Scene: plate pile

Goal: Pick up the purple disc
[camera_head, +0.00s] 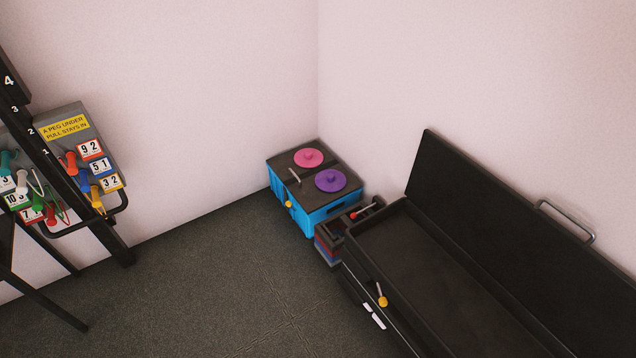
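The purple disc (331,180) lies flat on the dark top of a blue box (304,219) in the corner of the room. It has a small raised knob at its middle. A pink disc (308,158) of similar shape lies behind it on the same box top, a little to the left. Neither of my grippers shows in the head view.
A long black open case (388,235) with its lid raised stands at the right. A small dark stepped unit (329,241) sits between it and the blue box. A rack with coloured pegs and number cards (92,150) stands at the left. The grey floor (220,280) between is clear.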

